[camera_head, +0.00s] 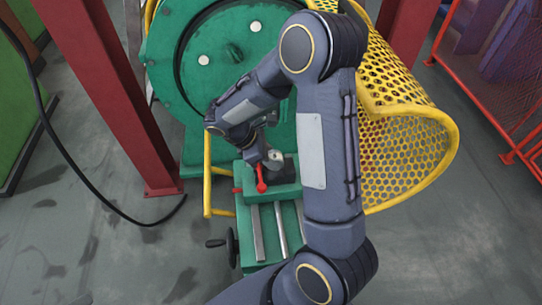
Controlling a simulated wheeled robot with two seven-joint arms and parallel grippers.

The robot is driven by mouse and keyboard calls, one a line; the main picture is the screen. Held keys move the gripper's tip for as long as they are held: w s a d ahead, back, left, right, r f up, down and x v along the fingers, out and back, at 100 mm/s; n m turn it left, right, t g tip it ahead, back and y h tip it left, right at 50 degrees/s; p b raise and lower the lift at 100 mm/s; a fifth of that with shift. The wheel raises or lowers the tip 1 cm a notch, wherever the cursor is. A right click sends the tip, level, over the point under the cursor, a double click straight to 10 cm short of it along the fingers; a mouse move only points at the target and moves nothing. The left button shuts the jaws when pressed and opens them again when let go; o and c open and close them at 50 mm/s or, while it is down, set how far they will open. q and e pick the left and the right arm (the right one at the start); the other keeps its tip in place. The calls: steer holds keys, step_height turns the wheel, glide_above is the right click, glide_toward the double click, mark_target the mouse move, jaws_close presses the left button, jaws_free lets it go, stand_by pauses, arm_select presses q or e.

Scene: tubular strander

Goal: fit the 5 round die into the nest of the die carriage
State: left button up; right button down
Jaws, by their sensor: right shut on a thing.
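My right arm reaches in from the bottom and bends down over the green die carriage (285,194). My right gripper (266,157) is small and partly hidden by its own wrist. It is shut on a small grey piece (275,159) that looks like the round die, though its marking cannot be read. The piece is just above or against the carriage, beside a dark block (291,167); I cannot tell whether it touches. The nest cannot be made out under the gripper. A red lever (261,180) stands at the carriage front, close to the fingers. My left gripper is not in view.
Behind the carriage is a large green disc (222,45). A yellow mesh guard (405,120) stands close to the right of my arm, and a yellow rail (208,175) to the left. Rails and a handwheel (216,243) are in front. Red posts (105,85) flank the machine.

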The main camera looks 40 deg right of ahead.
stand_by(0.3)
steer(key=shift+f+b, duration=1.45)
steer(key=shift+f, duration=0.6)
steer(key=shift+r, duration=0.1)
steer(key=shift+r+p, duration=1.55)
steer(key=shift+r, duration=0.15)
stand_by(1.0)
steer(key=shift+f+b, duration=1.15)
steer(key=shift+f, duration=0.7)
steer(key=c, duration=0.8)
jaws_free()
steer(key=shift+c, duration=0.2)
steer(key=v, duration=0.8)
steer(key=shift+p, duration=0.4)
